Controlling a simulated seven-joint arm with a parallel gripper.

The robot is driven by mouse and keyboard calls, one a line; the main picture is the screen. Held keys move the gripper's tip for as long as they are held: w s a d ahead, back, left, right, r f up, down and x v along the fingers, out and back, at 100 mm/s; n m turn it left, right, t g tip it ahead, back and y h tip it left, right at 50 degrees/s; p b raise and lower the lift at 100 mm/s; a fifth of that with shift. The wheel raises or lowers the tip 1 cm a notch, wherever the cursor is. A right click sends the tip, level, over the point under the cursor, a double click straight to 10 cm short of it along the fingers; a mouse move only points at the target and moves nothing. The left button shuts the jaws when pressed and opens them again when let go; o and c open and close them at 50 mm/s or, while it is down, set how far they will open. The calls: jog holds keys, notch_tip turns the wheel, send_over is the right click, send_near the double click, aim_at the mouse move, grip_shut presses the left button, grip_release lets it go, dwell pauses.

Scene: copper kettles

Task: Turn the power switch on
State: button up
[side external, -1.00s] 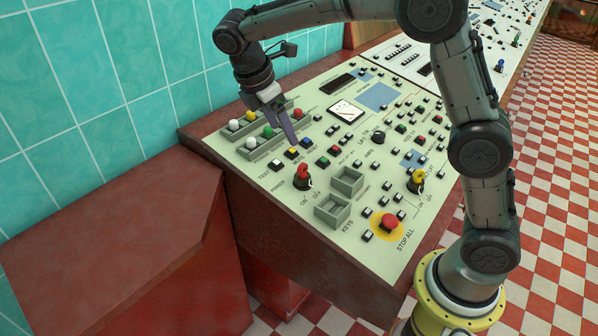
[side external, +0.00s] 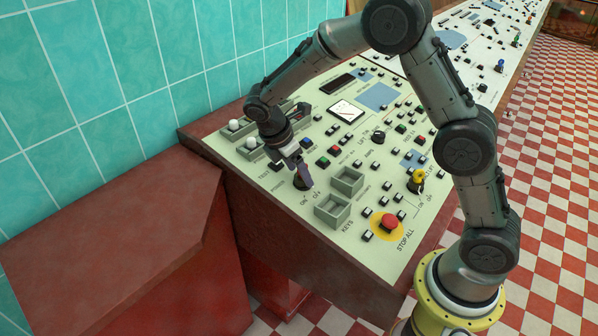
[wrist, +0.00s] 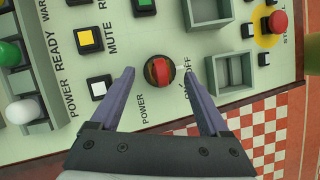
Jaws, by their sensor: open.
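The power switch is a round knob with a red grip on a dark base, labelled POWER and ON/OFF. It sits in the middle of the wrist view (wrist: 158,72). Its red bar stands roughly upright in that picture; I cannot tell surely which label it points to. My gripper (wrist: 159,74) is open, with one purple finger to each side of the knob and visible gaps between. In the side external view my gripper (side external: 302,170) points down over the switch and hides most of it; part of the dark base (side external: 298,186) shows.
Two grey open boxes (side external: 347,181) stand right of the switch. A red stop button (side external: 389,222) on a yellow disc and a yellow-topped knob (side external: 418,175) lie further right. Buttons and white ball-topped levers (side external: 234,125) are on the left of the panel.

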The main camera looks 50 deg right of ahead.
jog(key=shift+s+d+f, duration=0.1)
jog(key=shift+d+f, duration=0.1)
jog(key=shift+f, duration=0.25)
grip_shut()
jog(key=shift+m, duration=0.5)
jog(key=shift+w+r+m+g+y, duration=0.15)
jog(key=shift+m+g, duration=0.2)
jog(key=shift+m, duration=0.45)
jog(key=shift+w+f+m+g+y, duration=0.15)
jog(key=shift+m+g, duration=0.2)
jog(key=shift+m, duration=0.45)
jog(key=shift+w+d+r+m+g+y, duration=0.1)
jog(key=shift+m+g+y, duration=0.15)
jog(key=shift+m, duration=0.65)
jog(key=shift+d+m+g+y, duration=0.1)
jog(key=shift+m+g+y, duration=0.15)
jog(key=shift+m, duration=0.65)
jog(key=shift+m+y, duration=0.3)
jog(key=shift+m, duration=0.4)
